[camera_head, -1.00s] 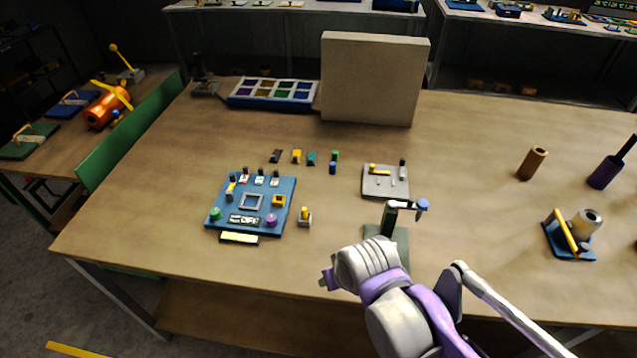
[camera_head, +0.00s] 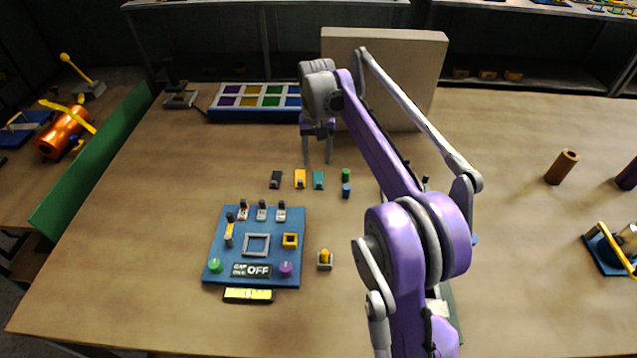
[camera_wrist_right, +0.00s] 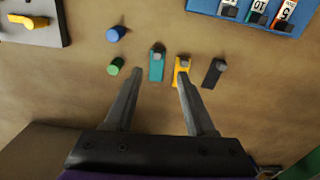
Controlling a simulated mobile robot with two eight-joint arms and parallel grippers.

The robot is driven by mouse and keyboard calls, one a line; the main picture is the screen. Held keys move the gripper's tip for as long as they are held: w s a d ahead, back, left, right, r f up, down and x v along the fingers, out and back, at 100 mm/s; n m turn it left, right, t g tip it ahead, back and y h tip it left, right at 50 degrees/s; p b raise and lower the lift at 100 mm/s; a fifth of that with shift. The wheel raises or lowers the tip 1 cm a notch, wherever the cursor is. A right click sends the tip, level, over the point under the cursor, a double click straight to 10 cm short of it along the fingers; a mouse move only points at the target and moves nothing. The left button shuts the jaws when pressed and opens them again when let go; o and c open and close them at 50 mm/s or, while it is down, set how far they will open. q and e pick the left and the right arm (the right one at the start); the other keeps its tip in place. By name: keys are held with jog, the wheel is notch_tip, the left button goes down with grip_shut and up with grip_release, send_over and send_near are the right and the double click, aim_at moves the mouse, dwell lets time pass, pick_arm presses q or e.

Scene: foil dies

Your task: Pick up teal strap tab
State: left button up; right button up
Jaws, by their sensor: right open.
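The teal strap tab (camera_head: 319,180) is a small flat piece with a grey knob, lying on the table between a yellow tab (camera_head: 300,179) and a green cylinder (camera_head: 346,175). In the right wrist view the teal strap tab (camera_wrist_right: 157,65) lies ahead of the fingertips, between their lines. My right gripper (camera_head: 318,162) is open and empty, just behind the tabs in the head view. In the wrist view its fingers (camera_wrist_right: 159,75) are spread, one tip near the green cylinder, the other by the yellow tab (camera_wrist_right: 181,72). My left gripper is not in view.
A black tab (camera_head: 276,180) lies left of the yellow one, and a blue cylinder (camera_head: 346,191) stands near the green one. A blue switch panel (camera_head: 215,245) is in front. A compartment tray (camera_head: 225,115) and an upright beige board (camera_head: 410,85) are behind.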

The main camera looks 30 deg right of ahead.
aim_at(319, 178)
notch_tip(319, 178, down, 4)
jog(key=shift+r, duration=0.25)
jog(key=shift+w+d+f, duration=0.1)
jog(key=shift+d+f, duration=0.05)
jog(key=shift+f, duration=1.2)
jog(key=shift+w+d+f, duration=0.1)
jog(key=shift+d+f, duration=0.05)
jog(key=shift+f, duration=1.2)
grip_shut()
